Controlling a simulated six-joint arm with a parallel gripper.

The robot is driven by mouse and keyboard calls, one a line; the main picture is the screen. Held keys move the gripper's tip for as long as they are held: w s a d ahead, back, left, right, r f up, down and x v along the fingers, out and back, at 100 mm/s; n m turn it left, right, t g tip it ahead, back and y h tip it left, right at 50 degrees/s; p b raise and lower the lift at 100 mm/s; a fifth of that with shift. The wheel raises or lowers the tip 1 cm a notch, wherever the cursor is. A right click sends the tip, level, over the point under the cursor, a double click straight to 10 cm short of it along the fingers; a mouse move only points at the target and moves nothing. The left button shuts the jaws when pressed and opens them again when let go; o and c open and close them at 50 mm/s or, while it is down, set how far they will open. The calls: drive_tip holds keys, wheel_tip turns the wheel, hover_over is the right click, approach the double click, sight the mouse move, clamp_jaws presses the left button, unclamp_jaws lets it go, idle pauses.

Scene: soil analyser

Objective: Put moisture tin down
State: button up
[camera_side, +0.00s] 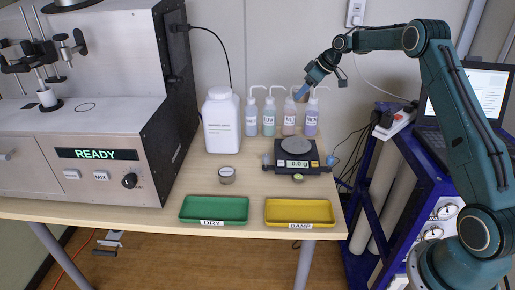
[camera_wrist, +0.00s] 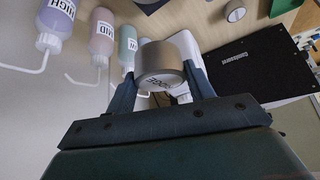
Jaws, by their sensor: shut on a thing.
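My gripper (camera_wrist: 162,78) is shut on a moisture tin (camera_wrist: 165,62), a short brownish metal cylinder with dark lettering on a pale end, held between the two fingers in the wrist view. In the side view my gripper (camera_side: 301,92) is high above the back of the table, in front of the wall and around the tops of the wash bottles. The held tin cannot be made out clearly there. Another small round tin (camera_side: 226,176) stands on the table left of the balance (camera_side: 297,160), which reads 0.0 g. It also shows in the wrist view (camera_wrist: 235,11).
Wash bottles (camera_side: 269,117) and a white jug (camera_side: 221,122) stand along the back. A green DRY tray (camera_side: 214,209) and a yellow DAMP tray (camera_side: 299,212) lie empty at the front edge. A small green round thing (camera_side: 298,178) sits before the balance. The analyser (camera_side: 95,155) fills the left.

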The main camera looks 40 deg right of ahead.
approach(292, 143)
drive_tip(key=shift+w+a+r, duration=0.1)
drive_tip(key=shift+w+a, duration=0.2)
drive_tip(key=shift+w, duration=0.3)
drive_tip(key=shift+w+a+r, duration=0.1)
drive_tip(key=shift+w+a, duration=0.2)
drive_tip(key=shift+w, duration=0.3)
drive_tip(key=shift+f, duration=0.1)
drive_tip(key=shift+f, duration=2.05)
drive_tip(key=shift+f, duration=0.1)
drive_tip(key=o, duration=1)
drive_tip(key=v, duration=1.2)
